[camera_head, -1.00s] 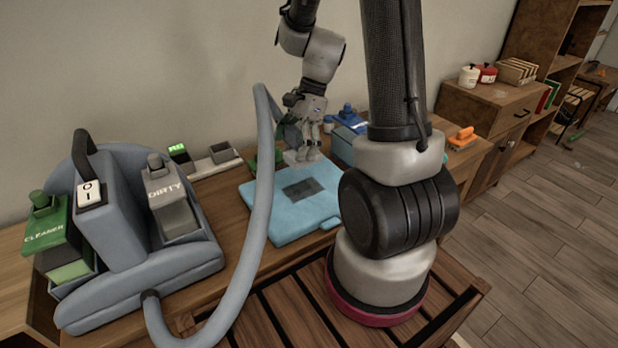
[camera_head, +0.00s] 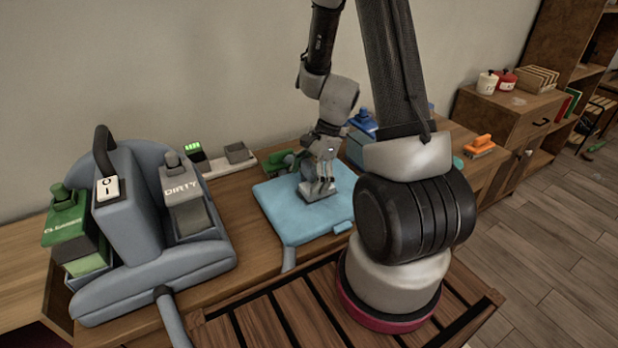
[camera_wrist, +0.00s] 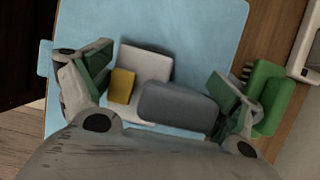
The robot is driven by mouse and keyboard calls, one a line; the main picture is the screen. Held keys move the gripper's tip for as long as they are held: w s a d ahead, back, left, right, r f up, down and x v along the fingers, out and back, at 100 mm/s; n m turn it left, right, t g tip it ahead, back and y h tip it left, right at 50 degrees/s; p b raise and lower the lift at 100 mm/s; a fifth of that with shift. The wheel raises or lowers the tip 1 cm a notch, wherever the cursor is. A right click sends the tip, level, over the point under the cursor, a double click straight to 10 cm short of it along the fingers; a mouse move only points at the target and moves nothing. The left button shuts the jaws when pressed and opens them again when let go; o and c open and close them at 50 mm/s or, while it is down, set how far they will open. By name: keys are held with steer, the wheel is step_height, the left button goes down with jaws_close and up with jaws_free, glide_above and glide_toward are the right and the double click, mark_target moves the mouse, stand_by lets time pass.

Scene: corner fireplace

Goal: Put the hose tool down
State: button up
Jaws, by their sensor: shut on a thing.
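The hose tool (camera_wrist: 143,72) has a pale flat head with a yellow patch and a blue-grey round handle part. In the wrist view it lies between my gripper's fingers (camera_wrist: 158,92), which are shut on it. In the head view my gripper (camera_head: 318,185) holds the tool low over the light blue cushion (camera_head: 275,205); I cannot tell whether its head touches the cushion. The grey hose (camera_head: 172,318) leaves the cleaning machine (camera_head: 140,215) and runs down out of the picture. A short length of it (camera_head: 289,258) shows at the cushion's front edge.
A green object (camera_head: 280,160) sits behind the cushion, near a pale strip with a green-lit block (camera_head: 194,149). A blue container (camera_head: 362,122) stands behind my arm. An orange brush (camera_head: 481,145) lies to the right. A slatted wooden surface (camera_head: 270,325) is in front.

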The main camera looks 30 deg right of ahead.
steer(key=o, duration=0.7)
steer(key=v, duration=1.2)
steer(key=s+r+n+t+h, duration=0.1)
steer(key=s+r+n, duration=0.4)
steer(key=n, duration=0.1)
steer(key=s+a+r+n+t+h, duration=0.1)
steer(key=s+r+n+t+h, duration=0.1)
steer(key=s+r+n, duration=0.3)
steer(key=s+a+r+n+t+h, duration=0.1)
steer(key=s+r+n, duration=0.5)
steer(key=r+n, duration=0.1)
steer(key=shift+a+r+t+h, duration=0.15)
steer(key=shift+r+t+h, duration=0.05)
steer(key=shift+t+h, duration=0.1)
jaws_close()
